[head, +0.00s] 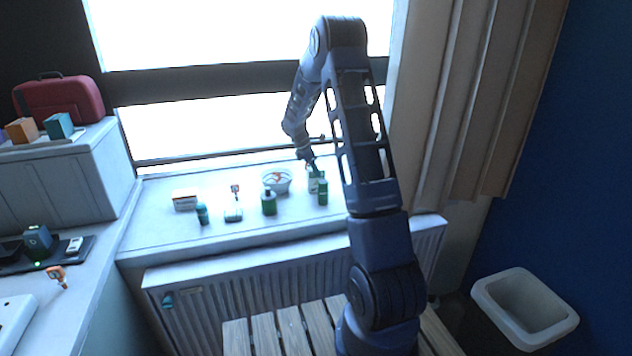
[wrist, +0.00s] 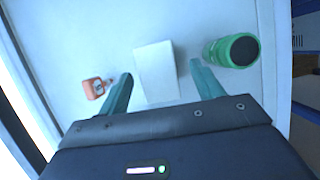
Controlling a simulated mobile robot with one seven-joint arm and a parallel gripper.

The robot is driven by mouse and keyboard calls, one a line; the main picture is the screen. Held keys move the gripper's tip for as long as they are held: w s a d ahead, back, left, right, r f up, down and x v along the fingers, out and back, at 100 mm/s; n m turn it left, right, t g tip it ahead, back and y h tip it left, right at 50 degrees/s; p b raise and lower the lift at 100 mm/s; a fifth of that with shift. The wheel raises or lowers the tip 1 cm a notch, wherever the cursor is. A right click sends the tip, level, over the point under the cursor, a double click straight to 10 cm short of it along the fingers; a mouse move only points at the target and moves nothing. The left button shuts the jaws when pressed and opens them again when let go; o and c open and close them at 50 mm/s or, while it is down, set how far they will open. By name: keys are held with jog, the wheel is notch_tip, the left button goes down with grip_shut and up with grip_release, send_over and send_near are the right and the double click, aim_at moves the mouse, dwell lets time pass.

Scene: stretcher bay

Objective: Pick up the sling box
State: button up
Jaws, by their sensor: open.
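A plain white box (wrist: 156,72), which I take to be the sling box, stands on the sill in the wrist view, with no readable label. My gripper (wrist: 159,78) is open, with its two green fingers at either side of the box's near end. A gap shows on each side, and I cannot tell whether either finger touches it. In the head view my gripper (head: 312,173) is low over the right part of the sill, and the box there is small and mostly hidden.
Along the sill (head: 150,230) are a white bowl (head: 277,183), another green bottle (head: 268,203) and a small carton (head: 185,199). A radiator (head: 210,305) is below.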

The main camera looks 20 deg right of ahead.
aim_at(316, 179)
jog(key=shift+x, duration=2.65)
jog(key=shift+w+a, duration=0.15)
jog(key=shift+a, duration=0.1)
jog(key=shift+c, duration=0.3)
jog(key=c, duration=1)
